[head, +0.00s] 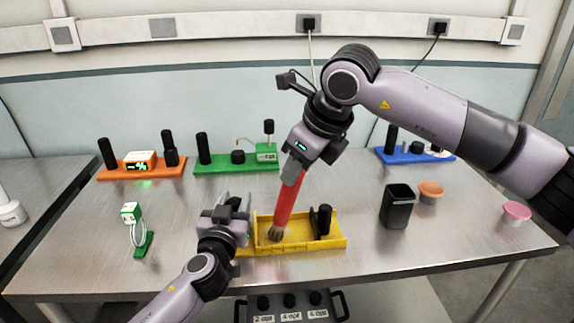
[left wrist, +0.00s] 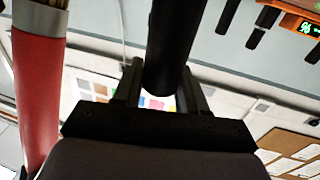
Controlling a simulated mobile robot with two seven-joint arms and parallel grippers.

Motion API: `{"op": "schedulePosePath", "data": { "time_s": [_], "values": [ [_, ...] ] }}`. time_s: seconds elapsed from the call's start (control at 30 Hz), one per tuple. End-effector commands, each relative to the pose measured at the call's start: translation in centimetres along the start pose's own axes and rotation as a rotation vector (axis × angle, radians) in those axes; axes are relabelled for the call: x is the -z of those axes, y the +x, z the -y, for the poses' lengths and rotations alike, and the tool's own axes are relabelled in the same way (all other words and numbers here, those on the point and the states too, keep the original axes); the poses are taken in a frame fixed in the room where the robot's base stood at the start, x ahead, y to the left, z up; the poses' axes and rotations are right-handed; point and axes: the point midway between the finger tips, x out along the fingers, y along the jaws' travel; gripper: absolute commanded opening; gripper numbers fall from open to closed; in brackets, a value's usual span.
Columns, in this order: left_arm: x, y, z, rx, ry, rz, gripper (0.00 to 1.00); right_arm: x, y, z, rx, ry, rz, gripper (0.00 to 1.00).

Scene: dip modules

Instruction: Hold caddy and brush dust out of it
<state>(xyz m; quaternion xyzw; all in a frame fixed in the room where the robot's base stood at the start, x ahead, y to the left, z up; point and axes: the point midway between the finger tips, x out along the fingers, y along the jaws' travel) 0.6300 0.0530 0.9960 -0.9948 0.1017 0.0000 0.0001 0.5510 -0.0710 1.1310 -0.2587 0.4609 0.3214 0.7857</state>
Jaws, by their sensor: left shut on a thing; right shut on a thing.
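The yellow caddy (head: 298,244) is a shallow tray near the front edge of the table. My left gripper (head: 236,203) is at its left end, shut on a black post (left wrist: 170,50) that stands between the fingers in the left wrist view. My right gripper (head: 293,172) is shut on the red handle of a brush (head: 287,202). The brush is slightly tilted, with its brown bristles down inside the left part of the caddy. It also shows at the left of the left wrist view (left wrist: 36,90). I cannot make out dust in the caddy.
Orange (head: 140,174), green (head: 222,167) and blue (head: 412,155) modules stand along the back. A small green-and-white device (head: 132,213) is at the left. A black bin (head: 396,206), an orange cup (head: 431,190) and a pink cup (head: 516,212) stand at the right.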

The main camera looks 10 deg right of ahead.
Motion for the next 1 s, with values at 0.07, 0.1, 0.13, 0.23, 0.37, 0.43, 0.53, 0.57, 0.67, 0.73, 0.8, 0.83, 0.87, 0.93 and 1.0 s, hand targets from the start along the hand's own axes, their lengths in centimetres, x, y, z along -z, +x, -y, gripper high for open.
{"op": "schedulePosePath", "data": {
  "time_s": [0.07, 0.1, 0.13, 0.23, 0.37, 0.43, 0.53, 0.57, 0.67, 0.73, 0.8, 0.83, 0.87, 0.93, 1.0],
  "values": [
    [0.0, 0.0, 0.0, -0.001, -0.001, 0.000, 0.00, 0.4, -0.2, 0.4, 0.000, 0.001, 0.001, 0.00],
    [0.0, 0.0, 0.0, -0.001, -0.001, 0.000, 0.00, 0.5, -0.2, 0.5, 0.000, 0.000, 0.001, 0.00],
    [0.0, 0.0, 0.0, -0.001, -0.001, 0.000, 0.00, 0.6, -0.2, 0.6, 0.000, 0.000, 0.001, 0.00],
    [0.0, 0.0, 0.0, 0.000, -0.001, 0.000, 0.00, 0.7, -0.3, 0.7, 0.001, 0.000, 0.000, 0.00],
    [0.0, 0.0, 0.0, 0.000, -0.001, 0.000, 0.00, 1.1, -0.4, 1.0, 0.001, 0.001, 0.000, 0.00],
    [0.0, 0.0, 0.0, 0.000, -0.001, 0.000, 0.00, 1.4, -0.5, 1.4, 0.001, 0.001, 0.000, 0.00],
    [0.0, 0.0, 0.0, 0.001, -0.001, 0.000, 0.00, 2.1, -0.7, 1.9, 0.001, 0.002, -0.001, 0.00],
    [0.0, 0.0, 0.0, 0.001, -0.001, 0.000, 0.00, 2.3, -0.7, 2.1, 0.001, 0.002, -0.001, 0.00],
    [0.0, 0.0, 0.1, 0.001, -0.001, 0.000, 0.00, 2.9, -0.9, 2.7, 0.001, 0.002, -0.002, 0.00],
    [0.0, 0.0, 0.1, 0.001, 0.000, 0.000, 0.00, 3.2, -1.0, 3.0, 0.001, 0.001, -0.002, 0.00],
    [0.0, 0.0, 0.1, 0.001, 0.000, 0.000, 0.00, 3.4, -1.1, 3.1, 0.001, 0.001, -0.002, 0.00],
    [0.0, 0.0, 0.1, 0.001, 0.000, 0.000, 0.00, 3.4, -1.1, 3.1, 0.001, 0.001, -0.002, 0.00],
    [0.0, 0.0, 0.1, 0.002, 0.000, 0.000, 0.00, 3.4, -1.1, 3.1, 0.001, 0.000, -0.002, 0.00],
    [0.0, 0.0, 0.1, 0.002, 0.000, 0.000, 0.00, 3.4, -1.0, 3.1, 0.001, 0.000, -0.003, 0.00],
    [0.0, 0.0, 0.1, 0.002, 0.000, 0.000, 0.00, 3.4, -1.0, 3.1, 0.001, 0.000, -0.003, 0.00]
  ]
}}
